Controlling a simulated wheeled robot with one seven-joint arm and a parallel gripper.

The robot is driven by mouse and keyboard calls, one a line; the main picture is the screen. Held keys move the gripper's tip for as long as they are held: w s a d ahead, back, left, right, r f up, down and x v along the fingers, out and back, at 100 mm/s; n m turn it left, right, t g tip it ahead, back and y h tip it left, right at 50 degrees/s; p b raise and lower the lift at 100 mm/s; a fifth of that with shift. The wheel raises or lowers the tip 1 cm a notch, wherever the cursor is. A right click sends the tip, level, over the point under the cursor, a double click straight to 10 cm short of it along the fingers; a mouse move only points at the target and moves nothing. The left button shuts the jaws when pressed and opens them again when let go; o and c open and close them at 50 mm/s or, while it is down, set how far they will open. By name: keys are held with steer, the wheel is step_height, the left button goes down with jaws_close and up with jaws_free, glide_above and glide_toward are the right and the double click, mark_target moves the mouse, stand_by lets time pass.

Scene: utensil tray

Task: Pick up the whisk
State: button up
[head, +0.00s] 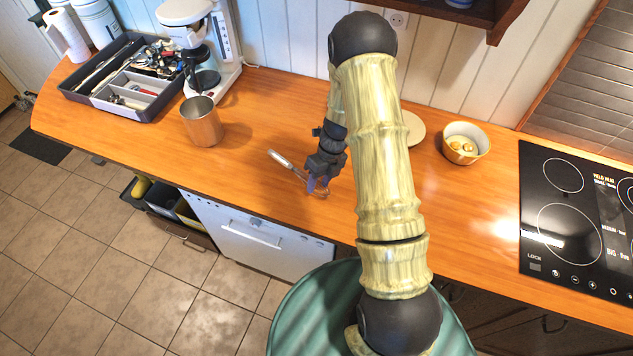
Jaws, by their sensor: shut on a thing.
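The whisk (282,160) is low over the wooden counter, at the middle of the head view. Its light handle points to the upper left and its wire end is to the lower right, partly hidden by my gripper. My gripper (318,184) points down and is shut on the whisk near its middle. I cannot tell whether the whisk still touches the counter (255,190).
A copper-coloured pot (202,125) stands to the left. Behind it are a utensil tray (68,90) and a coffee maker (232,60). A bowl (484,150) and a black cooktop (570,200) are to the right. A plate (415,128) is partly behind my arm.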

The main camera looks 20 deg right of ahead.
step_height(320, 180, up, 9)
steer(key=shift+f+b, duration=0.1)
steer(key=shift+b, duration=0.8)
steer(key=shift+r, duration=0.25)
